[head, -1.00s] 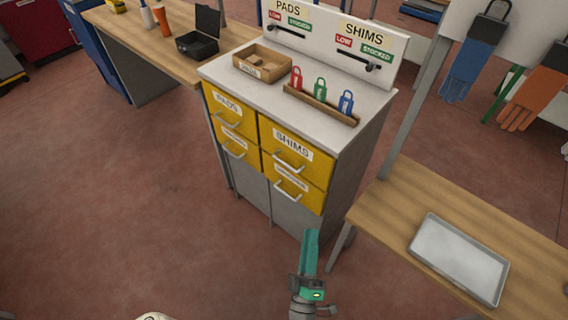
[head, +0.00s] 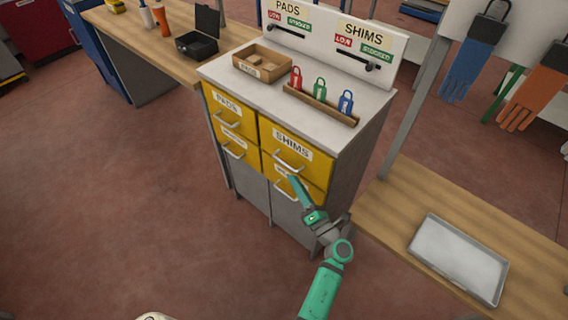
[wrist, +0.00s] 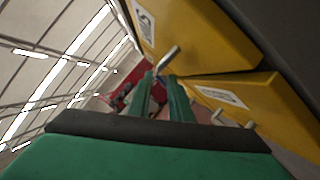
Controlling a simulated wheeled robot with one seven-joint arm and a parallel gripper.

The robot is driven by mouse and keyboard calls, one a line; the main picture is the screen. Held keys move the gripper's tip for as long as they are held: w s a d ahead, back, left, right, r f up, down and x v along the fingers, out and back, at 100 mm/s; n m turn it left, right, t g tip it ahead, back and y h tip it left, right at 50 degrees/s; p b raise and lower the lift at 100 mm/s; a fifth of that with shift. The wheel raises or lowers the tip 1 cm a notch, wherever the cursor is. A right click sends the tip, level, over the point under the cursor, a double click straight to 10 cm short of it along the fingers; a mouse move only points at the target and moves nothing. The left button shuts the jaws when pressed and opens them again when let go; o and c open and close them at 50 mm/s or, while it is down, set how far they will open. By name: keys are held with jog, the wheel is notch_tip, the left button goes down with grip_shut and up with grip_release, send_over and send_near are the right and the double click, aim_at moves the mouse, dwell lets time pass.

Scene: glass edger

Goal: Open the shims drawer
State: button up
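The yellow shims drawer (head: 292,143) is the upper right drawer of the cabinet and is shut, with a white SHIMS label and a pale bar handle (head: 288,165). In the head view, my gripper (head: 292,180) is just below that handle, in front of the lower right drawer, and hides part of it. In the wrist view, the two green fingers (wrist: 160,88) are apart with nothing visibly held. A drawer handle (wrist: 168,59) shows just beyond the fingertips; contact cannot be told. The shims drawer front (wrist: 200,35) fills the upper right there.
The lower right yellow drawer (head: 310,195) and the pads drawer (head: 226,105) are shut. A wooden tray and a rack of coloured padlocks (head: 320,90) stand on the cabinet top. A wooden table (head: 430,200) with a metal tray is at the right. Floor at left is clear.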

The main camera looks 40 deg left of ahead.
aim_at(284, 164)
jog(key=x, duration=0.8)
jog(key=shift+a, duration=0.2)
grip_shut()
